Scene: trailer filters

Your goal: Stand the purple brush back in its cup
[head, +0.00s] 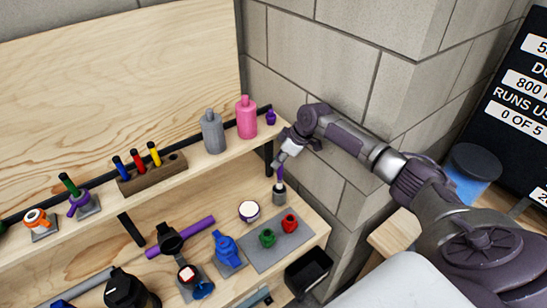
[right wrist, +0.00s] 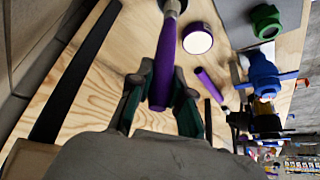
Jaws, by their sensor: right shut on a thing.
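The purple brush (head: 281,172) is held by my right gripper (head: 284,157), which is shut on its handle. In the right wrist view the purple handle (right wrist: 165,60) passes between the two fingers (right wrist: 160,92). The brush is roughly upright, its lower end at the mouth of the small grey cup (head: 279,195) on the lower shelf. The cup also shows at the top edge of the right wrist view (right wrist: 172,7). I cannot tell how deep the brush sits in the cup. My left gripper is not in view.
A round purple-rimmed jar (head: 249,211) stands left of the cup. A grey mat (head: 285,246) with green and red pieces lies in front. Grey (head: 212,133) and pink (head: 246,118) bottles stand on the upper shelf. A block wall is close on the right.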

